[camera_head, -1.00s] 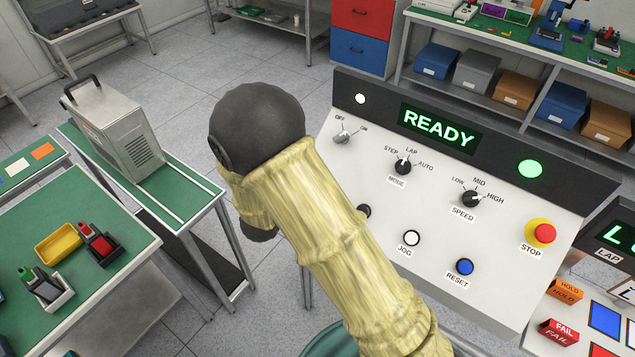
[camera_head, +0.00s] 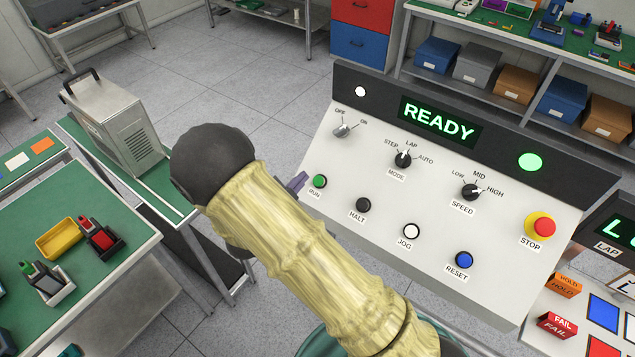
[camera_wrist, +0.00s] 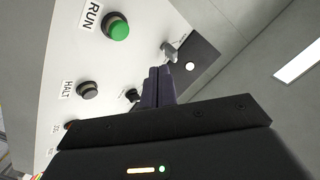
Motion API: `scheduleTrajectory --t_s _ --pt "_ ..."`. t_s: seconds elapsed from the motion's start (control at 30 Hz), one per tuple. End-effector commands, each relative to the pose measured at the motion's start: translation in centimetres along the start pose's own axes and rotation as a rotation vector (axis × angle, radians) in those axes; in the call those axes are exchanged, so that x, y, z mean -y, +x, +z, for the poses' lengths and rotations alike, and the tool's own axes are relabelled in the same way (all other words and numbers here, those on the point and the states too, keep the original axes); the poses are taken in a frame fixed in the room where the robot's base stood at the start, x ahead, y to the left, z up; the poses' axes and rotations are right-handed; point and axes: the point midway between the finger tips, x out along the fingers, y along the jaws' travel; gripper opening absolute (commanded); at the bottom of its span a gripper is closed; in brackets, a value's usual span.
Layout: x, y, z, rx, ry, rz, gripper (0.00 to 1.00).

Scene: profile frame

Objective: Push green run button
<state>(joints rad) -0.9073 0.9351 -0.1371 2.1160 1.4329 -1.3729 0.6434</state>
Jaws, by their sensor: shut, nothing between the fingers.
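The green RUN button (camera_head: 319,182) sits at the left edge of the white sloped control panel (camera_head: 440,215). In the wrist view the green button (camera_wrist: 118,27) is up and left of my fingertips, beside its RUN label. My gripper (camera_head: 299,181) shows just left of the button in the head view, mostly hidden behind my arm. In the wrist view my gripper (camera_wrist: 159,72) has its dark fingers together with nothing between them. I see no clear contact with the button. The panel display (camera_head: 438,123) reads READY.
HALT (camera_head: 363,205), JOG (camera_head: 411,231) and RESET (camera_head: 464,260) buttons run along the panel's lower part. An OFF/ON switch (camera_head: 342,130), MODE knob (camera_head: 403,159), SPEED knob (camera_head: 471,191) and red STOP button (camera_head: 544,227) are above. A green-topped bench (camera_head: 120,240) stands left.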

Motion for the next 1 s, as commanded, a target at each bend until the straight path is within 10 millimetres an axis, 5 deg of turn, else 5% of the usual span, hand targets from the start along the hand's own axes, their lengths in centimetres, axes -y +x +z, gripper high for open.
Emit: scheduleTrajectory --t_s 0.5,1.0 --pt "-3.2 4.1 3.1 -0.001 0.0 0.0 0.0" --pt "-3.2 4.4 3.2 0.0 0.0 0.0 0.0"
